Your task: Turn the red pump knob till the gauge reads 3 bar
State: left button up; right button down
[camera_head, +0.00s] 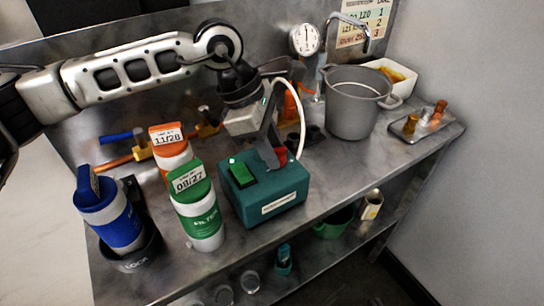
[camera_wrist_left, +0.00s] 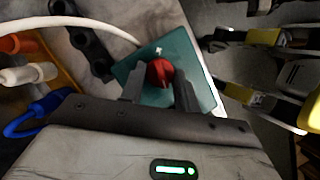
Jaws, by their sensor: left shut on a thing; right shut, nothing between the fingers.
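The teal pump box (camera_head: 265,198) stands on the metal bench, with a green rocker switch (camera_head: 241,173) on top. The red pump knob (camera_head: 281,155) is on its top, partly hidden by my left gripper (camera_head: 274,158). In the left wrist view, the knob (camera_wrist_left: 160,73) sits between the two fingers of my left gripper (camera_wrist_left: 159,84), which is shut on it; the teal box (camera_wrist_left: 195,66) lies beneath. The round white gauge (camera_head: 304,39) is at the back; its dark needle looks near vertical, but its numbers are too small to read. My right gripper is not in view.
A white hose (camera_head: 299,112) arches beside the pump. Green-topped (camera_head: 195,205) and orange-topped (camera_head: 170,148) canisters and a blue canister (camera_head: 112,222) stand to the left. A grey pot (camera_head: 352,104) and small metal tray (camera_head: 407,133) are to the right.

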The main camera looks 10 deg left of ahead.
pick_arm(q)
jog(key=shift+n, duration=0.6)
jog(key=o, duration=1)
jog(key=shift+c, duration=0.2)
jog(key=b+v, duration=0.1)
jog(key=v, duration=1.5)
jog(key=shift+s+b, duration=0.3)
